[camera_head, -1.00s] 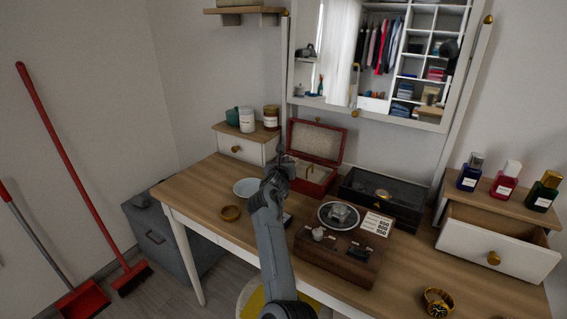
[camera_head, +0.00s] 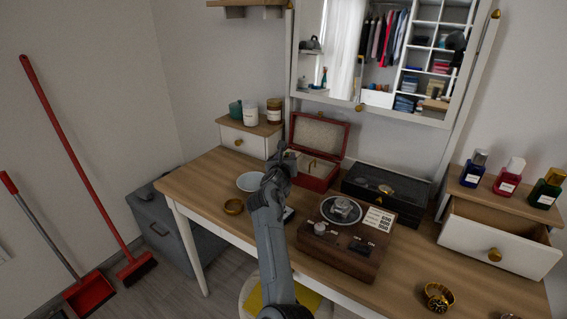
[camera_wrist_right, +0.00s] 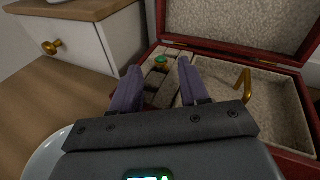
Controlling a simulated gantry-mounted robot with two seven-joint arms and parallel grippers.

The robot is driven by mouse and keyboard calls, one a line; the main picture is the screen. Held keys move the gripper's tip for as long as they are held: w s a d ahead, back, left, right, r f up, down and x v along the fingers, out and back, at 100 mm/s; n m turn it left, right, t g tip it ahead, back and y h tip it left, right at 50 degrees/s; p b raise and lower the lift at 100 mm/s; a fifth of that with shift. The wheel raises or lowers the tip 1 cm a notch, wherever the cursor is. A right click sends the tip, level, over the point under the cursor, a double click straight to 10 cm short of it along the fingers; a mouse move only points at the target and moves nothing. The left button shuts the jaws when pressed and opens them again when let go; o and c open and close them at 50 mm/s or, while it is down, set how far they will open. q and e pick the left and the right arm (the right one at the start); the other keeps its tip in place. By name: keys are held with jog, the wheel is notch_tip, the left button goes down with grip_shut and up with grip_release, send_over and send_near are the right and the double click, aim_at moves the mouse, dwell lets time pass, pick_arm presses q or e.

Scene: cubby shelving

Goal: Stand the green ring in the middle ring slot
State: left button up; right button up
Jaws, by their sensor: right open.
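The red jewellery box (camera_head: 318,178) stands open at the back of the table, its lid raised. In the right wrist view its padded left compartment (camera_wrist_right: 176,92) has several dark ring slots. The green ring (camera_wrist_right: 161,61), a gold band with a green stone, is upright at the far part of these slots. I cannot tell exactly which slot holds it. My right gripper (camera_wrist_right: 159,67) is open above the box, its fingers on either side of the ring in the picture, with nothing held. It also shows in the head view (camera_head: 281,152), hiding the box's left part. My left gripper is out of view.
A gold hook-shaped piece (camera_wrist_right: 243,84) stands in the box's right compartment. A white bowl (camera_head: 249,181) is left of my arm. A dark watch case (camera_head: 386,190) and a brown wooden device (camera_head: 340,245) stand to the right. A small drawer unit (camera_head: 243,143) is behind left.

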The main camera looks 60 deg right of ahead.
jog(key=p+v, duration=0.2)
jog(key=v, duration=0.4)
jog(key=shift+s+a+r, duration=0.1)
jog(key=shift+s+a, duration=0.05)
jog(key=shift+s, duration=0.05)
jog(key=shift+s+a+r, duration=0.25)
jog(key=shift+s+a, duration=0.1)
jog(key=shift+a, duration=0.25)
jog(key=shift+s+a, duration=0.2)
jog(key=shift+a, duration=0.1)
jog(key=shift+p, duration=0.3)
